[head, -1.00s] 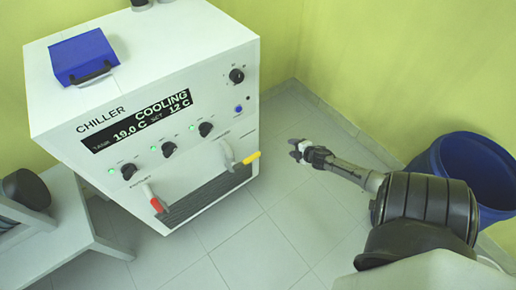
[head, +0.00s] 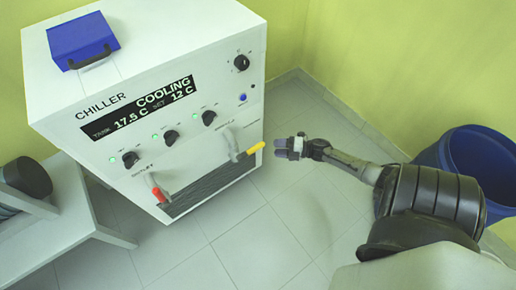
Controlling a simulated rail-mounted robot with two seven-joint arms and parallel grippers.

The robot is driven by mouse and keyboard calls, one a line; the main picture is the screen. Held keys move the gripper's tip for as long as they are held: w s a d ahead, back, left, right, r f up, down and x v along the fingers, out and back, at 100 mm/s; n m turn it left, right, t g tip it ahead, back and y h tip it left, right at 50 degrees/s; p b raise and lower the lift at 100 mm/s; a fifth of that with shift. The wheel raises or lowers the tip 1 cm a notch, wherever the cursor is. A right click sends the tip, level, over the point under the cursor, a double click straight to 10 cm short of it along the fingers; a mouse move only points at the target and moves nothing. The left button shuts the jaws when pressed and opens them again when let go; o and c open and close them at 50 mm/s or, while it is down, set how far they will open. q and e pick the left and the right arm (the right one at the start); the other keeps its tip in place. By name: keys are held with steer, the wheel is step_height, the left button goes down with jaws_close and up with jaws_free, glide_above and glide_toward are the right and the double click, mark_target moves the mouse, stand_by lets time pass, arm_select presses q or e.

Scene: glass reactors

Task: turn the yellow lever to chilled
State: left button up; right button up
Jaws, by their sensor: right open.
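The chiller (head: 105,150) is a white cabinet with a lit display (head: 140,107) reading COOLING, 17.5 C, SET 12 C. A red-tipped lever (head: 160,193) sits lower left on the same face, pointing down. My right gripper (head: 279,148) is open and empty, just right of the yellow tip; I cannot tell whether they touch. The labels by the levers are too small to read. My left gripper is not in view.
Several black knobs (head: 170,138) and a blue button (head: 242,98) are on the chiller's front. A blue case (head: 83,40) lies on top. A blue bin (head: 475,160) stands at the right, a white table (head: 75,215) at the left. The tiled floor between is clear.

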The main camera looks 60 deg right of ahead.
mark_target(260, 146)
steer(key=b+x, duration=0.2)
steer(key=x, duration=0.5)
steer(key=shift+w+a, duration=0.1)
steer(key=shift+w, duration=0.3)
steer(key=shift+w+a+f+b, duration=0.1)
steer(key=shift+w+a+b, duration=0.1)
steer(key=shift+w+b, duration=0.25)
jaws_close()
